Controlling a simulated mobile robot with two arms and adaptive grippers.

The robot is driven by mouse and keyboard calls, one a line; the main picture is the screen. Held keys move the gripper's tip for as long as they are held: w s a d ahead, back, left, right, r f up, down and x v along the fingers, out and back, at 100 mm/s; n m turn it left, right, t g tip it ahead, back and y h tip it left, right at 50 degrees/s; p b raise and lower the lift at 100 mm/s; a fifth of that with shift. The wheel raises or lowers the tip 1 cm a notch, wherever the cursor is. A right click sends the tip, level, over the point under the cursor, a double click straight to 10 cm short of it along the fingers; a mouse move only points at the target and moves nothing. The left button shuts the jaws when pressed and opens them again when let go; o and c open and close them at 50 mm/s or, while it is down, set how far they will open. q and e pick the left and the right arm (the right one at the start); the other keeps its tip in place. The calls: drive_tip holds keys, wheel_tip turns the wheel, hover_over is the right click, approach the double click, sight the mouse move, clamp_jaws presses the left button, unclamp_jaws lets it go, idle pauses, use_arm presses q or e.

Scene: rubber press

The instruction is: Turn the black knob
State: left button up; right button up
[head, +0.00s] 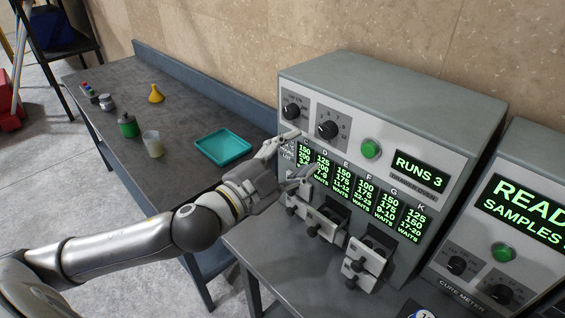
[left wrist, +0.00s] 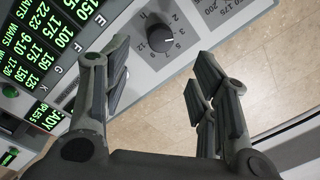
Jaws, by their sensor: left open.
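In the head view, the drawer oven has two black knobs on its upper left front: a left one (head: 291,111) and a right one (head: 328,129) with numbers around it. My left gripper (head: 295,154) is in front of the oven's left side, below these knobs, open with nothing between its fingers. In the left wrist view, a black knob (left wrist: 160,38) with numbers around it shows ahead between the spread fingertips (left wrist: 163,55). The fingers do not appear to touch it. My right gripper is not in view.
A green button (head: 371,148) and a lit display (head: 420,172) are right of the knobs. Small drawers (head: 365,262) stick out below. The cure meter (head: 520,215) stands at right with its own knobs. A teal tray (head: 223,147) and small containers sit on the left bench.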

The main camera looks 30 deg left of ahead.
use_arm(q)
drive_tip(key=shift+v, duration=1.55)
idle(1.1)
